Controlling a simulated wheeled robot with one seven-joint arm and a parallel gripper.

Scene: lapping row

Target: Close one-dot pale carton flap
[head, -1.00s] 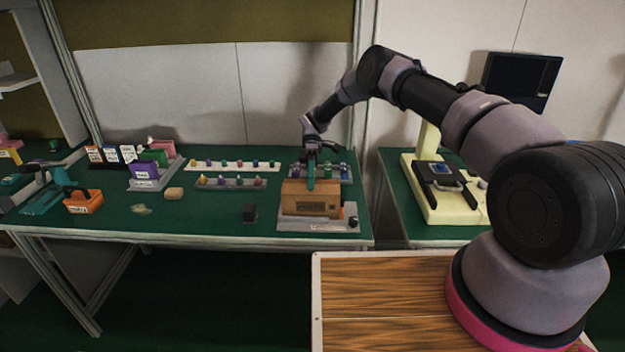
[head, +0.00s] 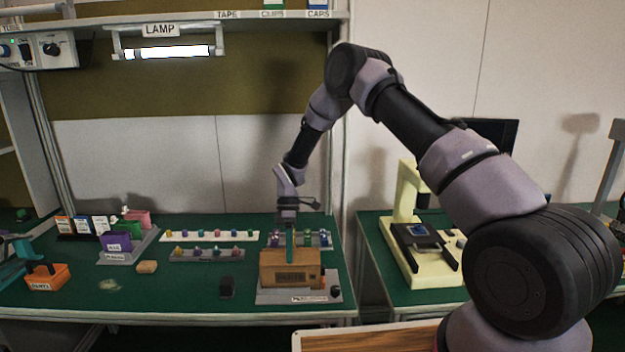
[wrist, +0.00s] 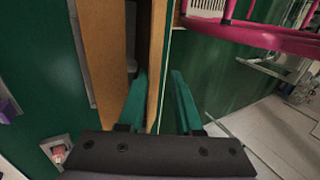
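A tan-brown carton (head: 290,278) stands on a grey base plate (head: 265,297) near the bench's front edge, with a dark label on its front. In the wrist view its panels (wrist: 104,60) stand either side of a dark opening. I cannot make out a dot marking or tell clearly which panel is a flap. My gripper (head: 290,257) is at the carton's top edge, pointing down. In the wrist view my two green fingers (wrist: 158,74) are apart, one on each side of the right-hand panel (wrist: 157,60). I cannot tell whether they touch it.
Racks of small coloured pegs (head: 207,254) lie behind and left. A small black block (head: 226,287) stands left of the carton, with an orange bin (head: 47,278) farther left. A cream machine (head: 437,272) stands on the right bench. A lit lamp (head: 170,52) hangs above.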

